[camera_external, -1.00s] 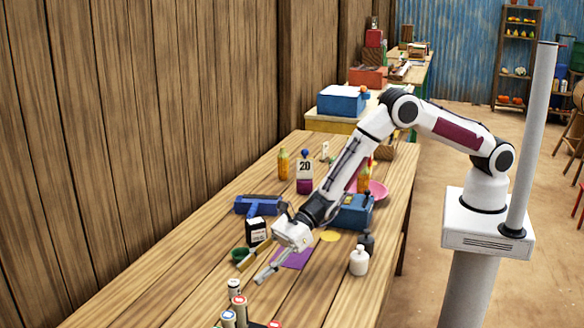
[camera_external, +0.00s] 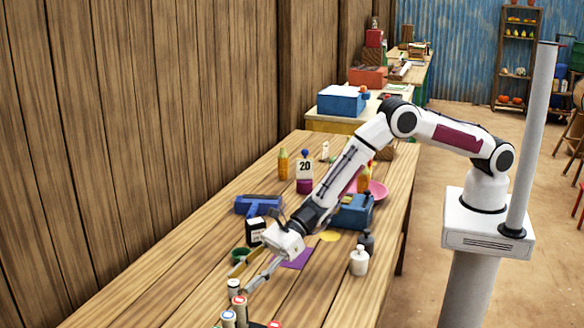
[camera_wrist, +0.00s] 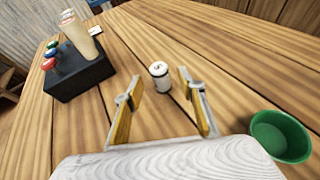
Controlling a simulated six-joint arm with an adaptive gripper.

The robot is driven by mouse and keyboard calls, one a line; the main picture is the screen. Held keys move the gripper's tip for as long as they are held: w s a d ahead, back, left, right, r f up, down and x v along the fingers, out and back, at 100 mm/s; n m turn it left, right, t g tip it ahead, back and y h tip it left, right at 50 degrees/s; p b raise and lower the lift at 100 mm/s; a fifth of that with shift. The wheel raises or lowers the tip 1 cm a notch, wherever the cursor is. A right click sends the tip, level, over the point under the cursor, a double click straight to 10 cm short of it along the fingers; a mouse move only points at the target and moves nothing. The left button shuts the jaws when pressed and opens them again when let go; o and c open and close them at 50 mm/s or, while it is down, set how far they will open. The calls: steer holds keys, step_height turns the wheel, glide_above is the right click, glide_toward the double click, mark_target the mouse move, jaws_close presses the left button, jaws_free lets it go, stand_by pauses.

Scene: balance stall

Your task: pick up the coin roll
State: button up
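A short white cylinder with a dark band near its top, apparently the coin roll (camera_wrist: 160,77), stands upright on the wooden table. It also shows in the external view (camera_external: 234,287), at the front end of the table near the dark rack. My gripper (camera_external: 238,282) reaches down close to it. In the wrist view my gripper (camera_wrist: 160,88) is open, with its two yellow-padded fingers apart. The cylinder appears between and slightly beyond the fingertips, with nothing held. I cannot tell whether a finger touches it.
A dark rack (camera_wrist: 82,80) holding several rolls with coloured ends stands to the left in the wrist view. A green cup (camera_wrist: 281,136) is at the right.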

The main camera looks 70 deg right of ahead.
mark_target(234, 291)
steer(key=shift+x, duration=1.15)
jaws_close()
